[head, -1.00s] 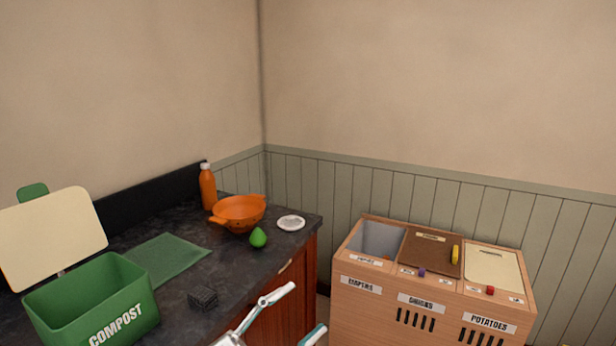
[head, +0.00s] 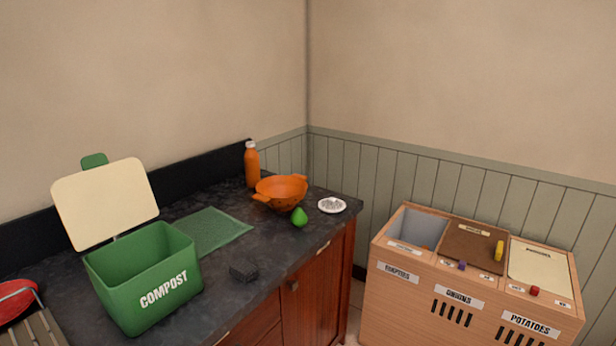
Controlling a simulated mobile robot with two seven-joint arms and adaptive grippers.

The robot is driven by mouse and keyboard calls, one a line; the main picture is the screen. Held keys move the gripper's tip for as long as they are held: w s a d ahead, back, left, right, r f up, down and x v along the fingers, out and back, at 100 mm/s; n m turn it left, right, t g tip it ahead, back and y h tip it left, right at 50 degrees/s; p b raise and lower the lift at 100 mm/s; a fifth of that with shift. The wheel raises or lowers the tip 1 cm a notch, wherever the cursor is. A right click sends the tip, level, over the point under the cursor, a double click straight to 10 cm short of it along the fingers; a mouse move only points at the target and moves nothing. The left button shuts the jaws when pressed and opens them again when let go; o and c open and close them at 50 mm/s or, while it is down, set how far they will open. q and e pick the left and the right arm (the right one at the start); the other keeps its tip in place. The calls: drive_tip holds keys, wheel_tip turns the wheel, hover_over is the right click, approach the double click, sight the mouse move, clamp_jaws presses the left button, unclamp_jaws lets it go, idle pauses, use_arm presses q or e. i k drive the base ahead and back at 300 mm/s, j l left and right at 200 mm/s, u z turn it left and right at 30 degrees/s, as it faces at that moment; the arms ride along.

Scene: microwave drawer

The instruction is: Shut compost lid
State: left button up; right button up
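A green compost bin (head: 150,285) with white COMPOST lettering stands on the dark counter at the left. Its lid (head: 106,203) is open, tilted up behind the bin with its cream inner face showing and a green tab (head: 94,160) at the top. The bin's inside looks empty from here. Neither of my grippers shows in the head view now.
On the counter (head: 215,300) are a green mat (head: 212,232), a dark sponge-like block (head: 243,270), an orange colander (head: 281,194), an orange bottle (head: 252,166), a green fruit (head: 299,217) and a white dish (head: 332,205). A wooden sorting cabinet (head: 470,320) stands at the right.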

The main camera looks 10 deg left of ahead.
sight(98, 204)
drive_tip(key=u, duration=1.3)
